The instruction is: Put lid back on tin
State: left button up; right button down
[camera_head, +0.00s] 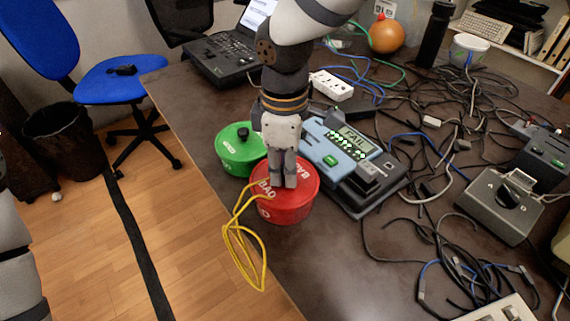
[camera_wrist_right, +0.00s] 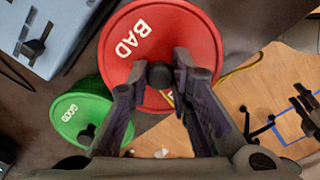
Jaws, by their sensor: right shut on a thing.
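The red lid (camera_head: 306,186), marked BAD, is at the top of the red tin (camera_head: 287,214) near the table's left edge. My right gripper (camera_head: 284,182) points down onto the lid's middle. In the right wrist view its fingers are shut on the black knob (camera_wrist_right: 160,76) of the red lid (camera_wrist_right: 190,38). I cannot tell whether the lid is fully seated or slightly raised. A yellow cable (camera_head: 240,244) loops from the lid's left side down past the table edge. Part of my left arm shows at the left edge; its gripper is out of view.
A green tin (camera_head: 238,158), marked GOOD, stands lidded close behind the red one. A blue-grey tester (camera_head: 340,146) with a display is close on the right. Tangled cables (camera_head: 450,150) and a grey box (camera_head: 497,207) cover the right side. The front table area is mostly bare.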

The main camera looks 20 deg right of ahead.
dwell(0.8)
jog(key=c, duration=1.4)
grip_release()
jog(key=shift+o, duration=0.6)
jog(key=o, duration=0.4)
jog(key=shift+r+p, duration=0.35)
jog(key=shift+r, duration=3.1)
jog(key=shift+c, duration=0.6)
